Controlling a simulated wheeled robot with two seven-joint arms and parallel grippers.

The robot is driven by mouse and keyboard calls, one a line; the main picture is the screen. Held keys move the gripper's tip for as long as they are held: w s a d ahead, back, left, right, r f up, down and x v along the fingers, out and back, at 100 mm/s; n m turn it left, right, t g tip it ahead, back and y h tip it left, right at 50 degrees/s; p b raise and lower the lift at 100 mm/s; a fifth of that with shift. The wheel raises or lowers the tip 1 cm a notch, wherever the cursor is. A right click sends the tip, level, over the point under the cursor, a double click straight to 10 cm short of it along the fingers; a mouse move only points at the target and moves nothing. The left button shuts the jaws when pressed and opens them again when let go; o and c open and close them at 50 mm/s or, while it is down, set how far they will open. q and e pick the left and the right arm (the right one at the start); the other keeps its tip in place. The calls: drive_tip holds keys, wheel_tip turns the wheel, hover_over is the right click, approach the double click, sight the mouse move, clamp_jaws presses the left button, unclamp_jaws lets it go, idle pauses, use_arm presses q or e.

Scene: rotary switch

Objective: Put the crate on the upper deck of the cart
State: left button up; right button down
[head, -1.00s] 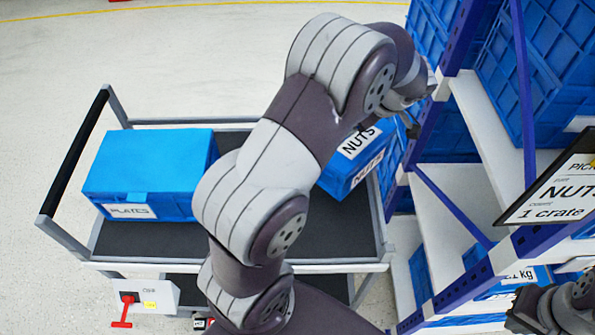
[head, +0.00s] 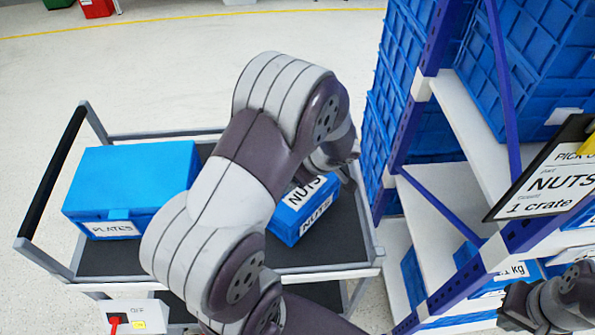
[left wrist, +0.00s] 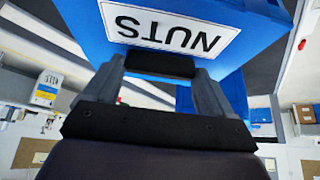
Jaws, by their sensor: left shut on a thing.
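The blue NUTS crate (head: 288,226), with two white NUTS labels showing, is over the right part of the upper deck (head: 325,245) of the grey cart. My left arm hides part of it, and I cannot tell whether its base touches the deck. My left gripper is partly hidden in the head view.
A blue PLATES crate (head: 130,185) stands on the deck's left part. The cart's black handle (head: 52,170) is at the left, above a box with a red switch (head: 116,322). A rack (head: 440,190) with blue crates and a NUTS sign (head: 550,180) stands close at the right.

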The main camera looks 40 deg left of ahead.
use_arm(q)
drive_tip(key=shift+f+b, duration=0.15)
drive_tip(key=shift+b, duration=0.2)
drive_tip(key=o, duration=1.7)
drive_tip(key=w+v, duration=0.1)
drive_tip(key=v, duration=1.1)
drive_tip(key=s+d+f+m+h, duration=0.1)
drive_tip(key=s+d+m+h, duration=0.1)
drive_tip(key=m, duration=0.3)
drive_tip(key=s+d+f+m+h, duration=0.1)
drive_tip(key=s+d+m+h, duration=0.1)
drive_tip(key=m, duration=0.4)
drive_tip(key=s+d+f+m+h, duration=0.1)
drive_tip(key=s+d+m+h, duration=0.1)
drive_tip(key=m, duration=0.4)
drive_tip(key=shift+s+d+f+t+p, duration=0.15)
drive_tip(key=shift+s+d+f+t, duration=0.1)
drive_tip(key=shift+s, duration=0.4)
drive_tip(key=shift+s+d+f+t+p, duration=0.15)
drive_tip(key=shift+s+d, duration=0.1)
drive_tip(key=shift+s, duration=0.35)
